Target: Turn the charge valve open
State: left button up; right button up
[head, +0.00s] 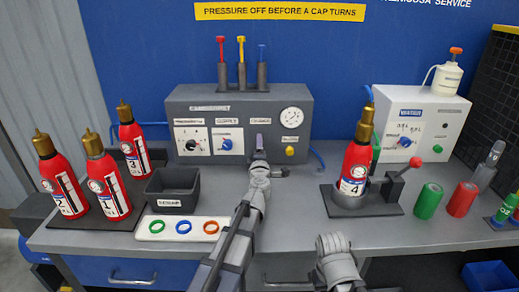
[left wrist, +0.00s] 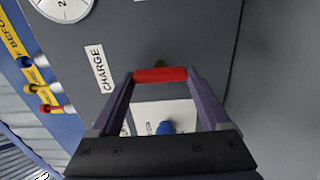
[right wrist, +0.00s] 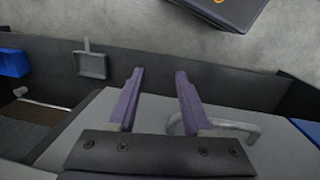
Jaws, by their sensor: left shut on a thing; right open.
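The charge valve's red handle (left wrist: 160,75) shows in the left wrist view beside the CHARGE label (left wrist: 97,69). My left gripper (left wrist: 160,76) has its two fingertips at the handle's ends and is shut on it. In the head view my left gripper (head: 260,143) reaches the front of the grey charging panel (head: 190,102) and hides the valve. My right gripper (right wrist: 158,74) is open and empty in the right wrist view, over the bench's front edge near a drawer handle.
A red extinguisher (head: 355,165) marked 4 stands in a holder to the right. Several red extinguishers stand at left. A black bin (head: 172,188) and a white tray (head: 153,231) with coloured rings lie left of my left arm. A blue supply knob (head: 226,144) is close beside my left gripper.

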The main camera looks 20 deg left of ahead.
dwell(0.5)
pick_arm(q)
jog(key=o, duration=1.2)
jog(key=shift+s, duration=0.15)
jog(key=v, duration=0.7)
jog(key=shift+s+d, duration=0.15)
jog(key=shift+s, duration=0.15)
